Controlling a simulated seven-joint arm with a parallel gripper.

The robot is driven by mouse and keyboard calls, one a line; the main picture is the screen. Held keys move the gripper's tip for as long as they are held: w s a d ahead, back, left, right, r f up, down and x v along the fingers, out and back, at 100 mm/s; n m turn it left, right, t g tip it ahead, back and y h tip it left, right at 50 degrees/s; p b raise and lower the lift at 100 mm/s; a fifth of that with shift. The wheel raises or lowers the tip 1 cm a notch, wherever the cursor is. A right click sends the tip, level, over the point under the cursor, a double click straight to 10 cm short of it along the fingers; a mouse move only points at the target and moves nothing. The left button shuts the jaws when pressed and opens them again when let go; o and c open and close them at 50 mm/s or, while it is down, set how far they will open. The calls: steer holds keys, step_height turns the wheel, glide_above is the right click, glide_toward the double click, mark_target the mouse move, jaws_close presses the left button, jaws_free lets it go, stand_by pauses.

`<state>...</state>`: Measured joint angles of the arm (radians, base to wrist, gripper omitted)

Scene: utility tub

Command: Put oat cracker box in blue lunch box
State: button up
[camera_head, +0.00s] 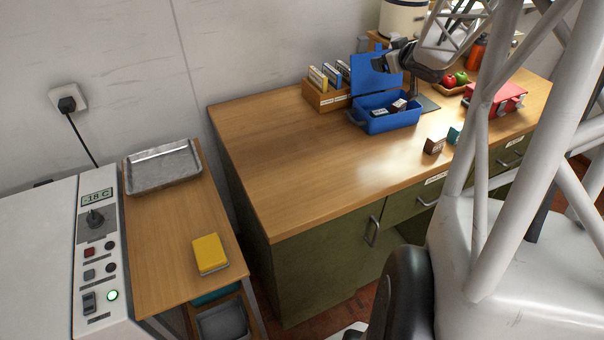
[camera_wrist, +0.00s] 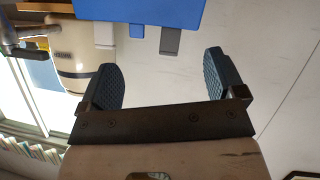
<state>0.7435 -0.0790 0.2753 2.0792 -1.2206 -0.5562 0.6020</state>
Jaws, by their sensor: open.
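The blue lunch box (camera_head: 392,125) stands on the wooden counter with its lid (camera_head: 368,74) raised at the back. Inside it lie a small dark box (camera_head: 380,112) and a brown box with a pale face (camera_head: 398,105). A small brown box (camera_head: 434,146) and a teal box (camera_head: 455,134) stand on the counter to the right of the lunch box. No label is legible, so I cannot tell which is the oat cracker box. My gripper (camera_head: 382,62) is above the lunch box, by the raised lid. In the wrist view its fingers (camera_wrist: 160,68) are apart with nothing between them.
A wooden holder with upright packets (camera_head: 324,97) stands left of the lid. A red case (camera_head: 510,97) and a tray of fruit (camera_head: 452,88) are to the right. The left of the counter (camera_head: 270,150) is clear. A yellow sponge-like block (camera_head: 209,253) lies on a lower side table.

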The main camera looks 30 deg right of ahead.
steer(key=s+a+r+m+g+h, duration=0.1)
steer(key=s+a+r+g, duration=0.15)
steer(key=a, duration=0.65)
steer(key=s+a+r+m+g+h, duration=0.15)
steer(key=s+a, duration=0.25)
steer(key=a, duration=0.5)
steer(key=s+a+f+g+y, duration=0.2)
steer(key=s+a+g, duration=0.1)
steer(key=s+a, duration=0.9)
steer(key=s+a+f+g+y, duration=0.2)
steer(key=s+a+g, duration=0.1)
steer(key=s+a, duration=0.8)
steer(key=shift+s+a+f+n+y, duration=0.15)
steer(key=shift+s+a+n+y, duration=0.2)
steer(key=shift+a, duration=0.45)
steer(key=shift+c, duration=0.2)
